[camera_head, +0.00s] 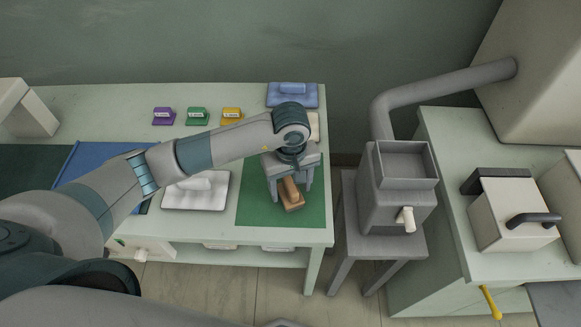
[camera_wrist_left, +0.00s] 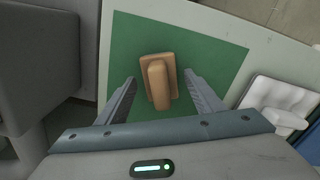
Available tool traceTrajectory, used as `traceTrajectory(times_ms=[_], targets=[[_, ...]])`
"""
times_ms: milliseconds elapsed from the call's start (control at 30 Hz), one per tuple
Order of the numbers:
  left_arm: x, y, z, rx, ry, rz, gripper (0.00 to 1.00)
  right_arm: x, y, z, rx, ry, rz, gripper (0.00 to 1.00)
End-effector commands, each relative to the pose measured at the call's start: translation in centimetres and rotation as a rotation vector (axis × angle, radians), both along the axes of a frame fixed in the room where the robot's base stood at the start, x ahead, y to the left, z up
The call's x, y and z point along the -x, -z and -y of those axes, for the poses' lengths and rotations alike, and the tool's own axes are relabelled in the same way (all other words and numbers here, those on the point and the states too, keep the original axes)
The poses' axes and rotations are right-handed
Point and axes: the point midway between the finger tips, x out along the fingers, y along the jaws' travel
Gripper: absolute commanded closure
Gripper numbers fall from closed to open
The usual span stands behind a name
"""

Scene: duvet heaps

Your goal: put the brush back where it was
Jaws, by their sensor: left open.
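The brown wooden brush (camera_head: 291,204), a block with a raised grip, lies on the green mat (camera_head: 254,211) at the right end of the pale table. My left gripper (camera_head: 291,190) is open above it, pointing down. In the left wrist view the brush (camera_wrist_left: 158,84) lies between the two spread fingers of the left gripper (camera_wrist_left: 160,78), with a gap on each side. The fingers do not appear to touch it. My right gripper is not in view.
Purple, green and yellow labelled markers (camera_head: 197,117) stand behind my arm. A grey hopper box (camera_head: 400,185) on a stool stands to the right, across a gap.

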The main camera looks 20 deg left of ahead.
Motion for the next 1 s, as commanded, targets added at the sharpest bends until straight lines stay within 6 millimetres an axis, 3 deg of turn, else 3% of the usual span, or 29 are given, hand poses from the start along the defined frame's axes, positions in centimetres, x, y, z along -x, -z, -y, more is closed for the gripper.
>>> traceTrajectory(times_ms=[600,1000], targets=[[-0.1,-9.5,-0.1,-0.001,0.001,0.004,0.39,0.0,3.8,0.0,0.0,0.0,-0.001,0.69],[0.0,-11.3,0.0,-0.001,0.0,0.001,0.39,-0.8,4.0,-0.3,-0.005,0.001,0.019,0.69]])
